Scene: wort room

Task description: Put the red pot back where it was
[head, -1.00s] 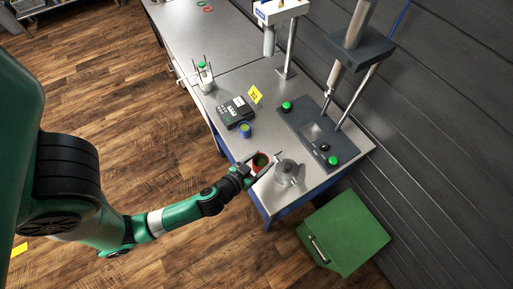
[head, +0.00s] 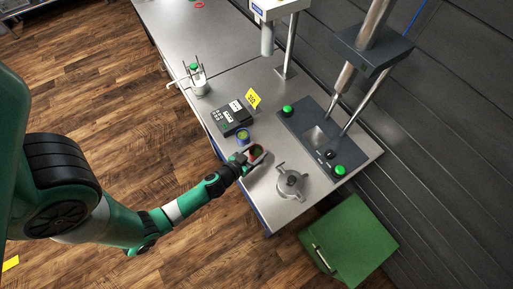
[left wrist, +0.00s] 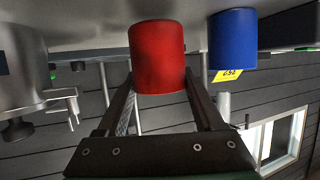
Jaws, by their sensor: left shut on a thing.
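My left gripper (head: 252,158) is shut on the red pot (head: 253,151), which is upright with a greenish inside, near the table's left edge. In the left wrist view, the red pot (left wrist: 157,58) sits between the two dark fingers (left wrist: 160,105), and the picture is upside down. A blue pot (head: 242,138) stands close by, between the red pot and the keypad device; it also shows beside the red pot in the left wrist view (left wrist: 232,38). I cannot tell whether the red pot touches the table. My right gripper is not in view.
A grey round fixture with arms (head: 290,183) stands at the table's near end. A black keypad device (head: 231,118), a yellow tag (head: 252,98) and a press base with green buttons (head: 301,125) lie beyond. A green cabinet (head: 352,240) stands beside the table on the floor.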

